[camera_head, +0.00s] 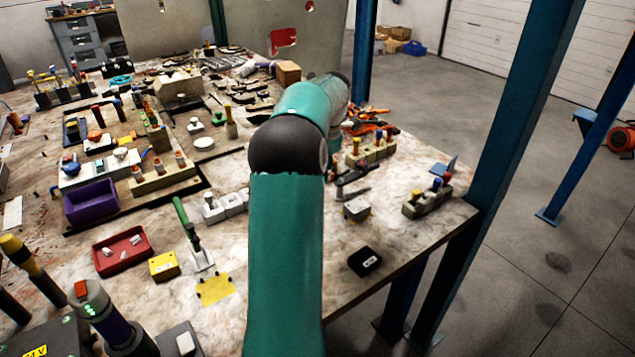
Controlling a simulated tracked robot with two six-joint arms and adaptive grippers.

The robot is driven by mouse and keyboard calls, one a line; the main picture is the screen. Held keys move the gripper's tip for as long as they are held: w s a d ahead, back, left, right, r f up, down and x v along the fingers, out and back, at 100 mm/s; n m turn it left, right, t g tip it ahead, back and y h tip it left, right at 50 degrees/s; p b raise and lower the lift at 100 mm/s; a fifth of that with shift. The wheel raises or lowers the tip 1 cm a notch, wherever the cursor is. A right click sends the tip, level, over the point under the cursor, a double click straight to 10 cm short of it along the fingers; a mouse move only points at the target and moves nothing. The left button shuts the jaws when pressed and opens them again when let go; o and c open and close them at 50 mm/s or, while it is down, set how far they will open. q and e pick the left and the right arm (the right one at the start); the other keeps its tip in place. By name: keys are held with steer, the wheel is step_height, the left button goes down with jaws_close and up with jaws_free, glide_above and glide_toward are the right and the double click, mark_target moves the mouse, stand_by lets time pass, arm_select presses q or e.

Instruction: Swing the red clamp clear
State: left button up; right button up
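Orange-red clamp-like tools (372,122) lie in a cluttered group at the right back edge of the bench. I cannot tell which of them, if any, is the red clamp. A toggle clamp with a long green handle (182,218) stands near the front left of the bench, its handle raised and tilted. One of my teal arms rises through the middle of the view and bends over the bench, hiding what is behind it. No gripper fingers can be made out at its end. My other arm and its gripper do not show.
The stained bench (325,300) holds a red tray (108,267), a purple bin (90,204), a yellow block (164,266), a black block (365,262) and several fixtures. A blue post (497,165) stands at its right edge. The floor beyond is mostly clear.

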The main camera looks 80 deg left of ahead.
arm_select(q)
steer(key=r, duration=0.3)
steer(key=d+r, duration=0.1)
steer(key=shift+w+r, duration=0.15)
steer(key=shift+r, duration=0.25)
